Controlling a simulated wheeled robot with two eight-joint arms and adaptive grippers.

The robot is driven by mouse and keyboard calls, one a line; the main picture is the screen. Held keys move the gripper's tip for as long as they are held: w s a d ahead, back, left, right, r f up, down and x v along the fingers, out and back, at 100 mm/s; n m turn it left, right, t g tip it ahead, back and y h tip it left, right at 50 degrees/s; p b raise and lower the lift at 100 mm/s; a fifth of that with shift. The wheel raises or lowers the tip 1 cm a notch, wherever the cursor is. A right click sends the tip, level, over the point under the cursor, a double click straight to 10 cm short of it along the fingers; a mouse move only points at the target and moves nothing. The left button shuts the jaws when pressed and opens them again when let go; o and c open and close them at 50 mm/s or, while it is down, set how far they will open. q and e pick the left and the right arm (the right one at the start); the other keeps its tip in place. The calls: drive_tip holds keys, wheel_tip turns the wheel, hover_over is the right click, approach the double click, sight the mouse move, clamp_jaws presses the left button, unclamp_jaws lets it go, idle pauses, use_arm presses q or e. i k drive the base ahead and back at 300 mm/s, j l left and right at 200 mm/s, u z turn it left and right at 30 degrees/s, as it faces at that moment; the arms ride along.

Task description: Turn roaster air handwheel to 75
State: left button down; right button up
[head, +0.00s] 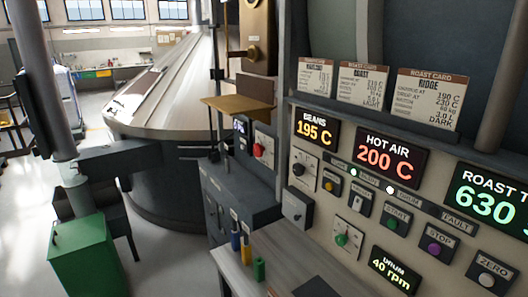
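No roaster air handwheel can be made out in the head view. The slanted control panel (375,165) fills the right side. Its displays read BEANS 195 C (315,129), HOT AIR 200 C (387,158), ROAST T with 630 (490,198) and DRUM 40 rpm (391,270). A black knob (298,169) and a green knob (341,240) sit on square dial plates. A red knob (259,150) is on a smaller box further left. Neither of my grippers shows.
Roast cards (428,99) stand on the panel's ledge. A wooden shelf (238,104) juts out left of it. A large round metal vessel (165,95) stands behind. A green bin (86,258) is on the floor at lower left. Small bottles stand on the bench (285,262).

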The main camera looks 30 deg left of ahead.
sight(258, 151)
drive_tip(key=u, duration=1)
drive_tip(key=i+j+z, duration=0.1)
drive_tip(key=z, duration=0.55)
drive_tip(key=i+j+z, duration=0.2)
drive_tip(key=j, duration=0.5)
drive_tip(key=i+j+z, duration=0.2)
drive_tip(key=j, duration=0.45)
drive_tip(key=j+z, duration=0.2)
drive_tip(key=j, duration=0.5)
